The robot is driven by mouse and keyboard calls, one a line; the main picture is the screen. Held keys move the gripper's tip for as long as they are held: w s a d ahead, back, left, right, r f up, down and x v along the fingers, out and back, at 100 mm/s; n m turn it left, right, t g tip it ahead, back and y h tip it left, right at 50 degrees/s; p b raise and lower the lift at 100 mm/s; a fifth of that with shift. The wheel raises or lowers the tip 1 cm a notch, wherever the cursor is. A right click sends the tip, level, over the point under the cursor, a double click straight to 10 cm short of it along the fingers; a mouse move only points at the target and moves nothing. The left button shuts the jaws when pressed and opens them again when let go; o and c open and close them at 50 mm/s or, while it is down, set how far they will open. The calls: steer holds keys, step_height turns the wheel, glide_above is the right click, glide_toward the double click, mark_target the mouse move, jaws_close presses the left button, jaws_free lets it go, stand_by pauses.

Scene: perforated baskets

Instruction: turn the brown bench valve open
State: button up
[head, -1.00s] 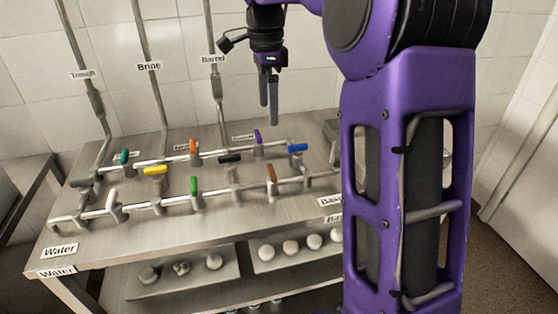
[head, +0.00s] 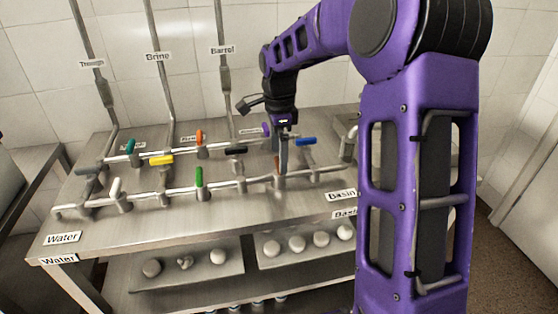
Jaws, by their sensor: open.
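The brown bench valve (head: 276,166) stands on the front pipe run of the steel bench, towards the right. Only a sliver of its brown handle shows, because my gripper's fingers cover most of it. My gripper (head: 283,168) points down at this valve, its fingers level with the handle. The jaws are open. I cannot tell from this view whether the handle lies between the fingers or whether they touch it.
Close by are a blue-handled valve (head: 306,141), a black one (head: 236,150) and a green one (head: 199,178). Yellow (head: 161,160), white (head: 117,188) and orange (head: 199,138) handles are further left. The bench's front strip (head: 160,228) is clear.

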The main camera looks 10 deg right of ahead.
steer(key=shift+f, duration=0.95)
steer(key=shift+c, duration=0.2)
steer(key=c, duration=1.2)
